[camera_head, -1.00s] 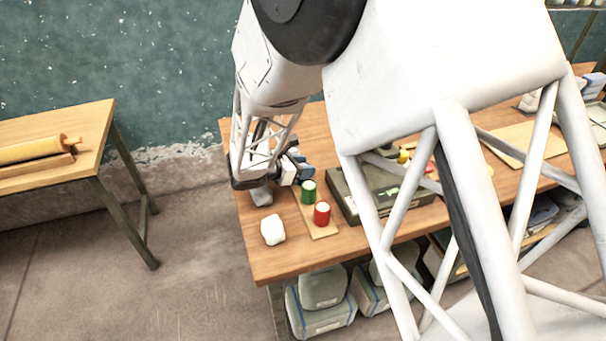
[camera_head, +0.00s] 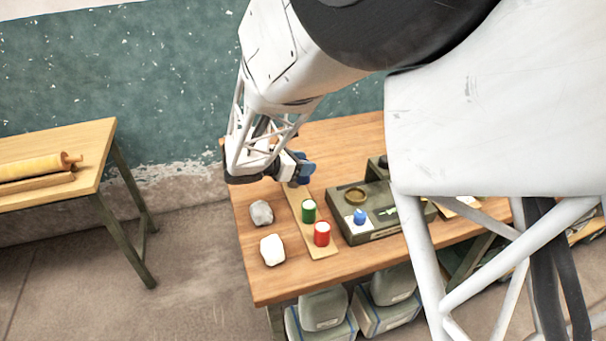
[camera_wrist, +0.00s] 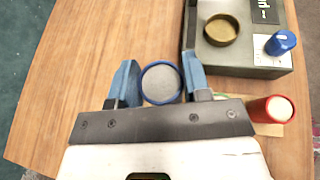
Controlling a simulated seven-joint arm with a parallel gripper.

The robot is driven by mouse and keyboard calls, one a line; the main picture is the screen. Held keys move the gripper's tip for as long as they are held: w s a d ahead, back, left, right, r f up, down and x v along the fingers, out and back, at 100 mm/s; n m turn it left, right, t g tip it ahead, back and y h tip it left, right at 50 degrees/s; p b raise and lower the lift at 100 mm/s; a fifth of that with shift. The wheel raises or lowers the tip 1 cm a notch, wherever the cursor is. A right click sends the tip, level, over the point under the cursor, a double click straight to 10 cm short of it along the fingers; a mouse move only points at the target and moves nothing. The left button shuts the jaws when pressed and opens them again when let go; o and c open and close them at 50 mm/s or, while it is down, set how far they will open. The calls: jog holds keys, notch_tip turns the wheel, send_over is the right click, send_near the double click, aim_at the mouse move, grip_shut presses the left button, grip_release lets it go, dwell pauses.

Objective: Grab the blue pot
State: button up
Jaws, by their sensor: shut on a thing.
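The blue pot (camera_wrist: 161,83) shows from above in the wrist view as a round blue rim with a grey top, between the two blue fingers of my gripper (camera_wrist: 160,70). My gripper is shut on it. In the head view my gripper (camera_head: 301,169) is over the far end of a thin wooden board (camera_head: 323,247), and its fingers and wrist hide most of the pot. I cannot tell whether the pot touches the board.
A green pot (camera_head: 309,211) and a red pot (camera_head: 322,233) stand nearby on the board. A dark case (camera_head: 374,234) with a round brass dish (camera_head: 355,195) and a blue knob (camera_head: 360,216) is to the right. Grey (camera_head: 261,213) and white (camera_head: 272,250) stones lie left.

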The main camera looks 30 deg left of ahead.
jog(key=shift+r, duration=0.85)
jog(key=shift+w, duration=0.15)
